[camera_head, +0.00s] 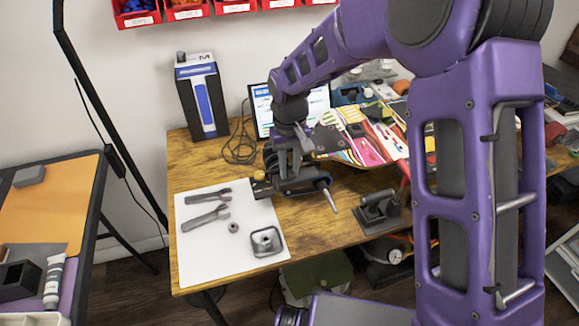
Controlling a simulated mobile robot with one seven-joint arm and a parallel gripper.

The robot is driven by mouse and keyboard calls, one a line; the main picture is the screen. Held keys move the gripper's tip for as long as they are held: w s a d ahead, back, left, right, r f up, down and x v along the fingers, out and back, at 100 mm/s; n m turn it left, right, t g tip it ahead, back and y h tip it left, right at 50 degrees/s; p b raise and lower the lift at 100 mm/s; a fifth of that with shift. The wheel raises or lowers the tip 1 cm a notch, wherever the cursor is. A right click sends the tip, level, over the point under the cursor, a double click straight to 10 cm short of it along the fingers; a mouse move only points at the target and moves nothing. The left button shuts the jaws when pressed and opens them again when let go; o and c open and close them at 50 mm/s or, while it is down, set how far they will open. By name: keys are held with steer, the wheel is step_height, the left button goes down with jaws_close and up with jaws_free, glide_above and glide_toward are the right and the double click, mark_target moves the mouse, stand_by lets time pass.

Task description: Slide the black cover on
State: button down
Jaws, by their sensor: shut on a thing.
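My gripper (276,178) is over the wooden table, near the top right corner of the white mat. It is shut on a small dark thing (262,188), mostly hidden by the fingers; it may be the black cover, but I cannot tell for sure. On the white mat (205,260) lie two grey forked parts (207,217), a small grey ring (233,227) and a dark square piece (262,250) with a grey part in its middle. A colourful board (350,140) lies behind and right of my gripper.
A dark clamp-like stand (379,209) is on the table right of my gripper. A black and blue box (203,98) and a lit screen (262,108) stand at the back. The wooden table (190,155) is clear at its left back. A second table (60,200) is at the left.

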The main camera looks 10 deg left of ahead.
stand_by(0.4)
steer(key=c, duration=0.6)
jaws_free()
steer(key=shift+c, duration=0.2)
steer(key=shift+f, duration=0.1)
steer(key=shift+c, duration=1)
steer(key=shift+r+p, duration=2.65)
steer(key=shift+r, duration=1.15)
steer(key=shift+w, duration=0.1)
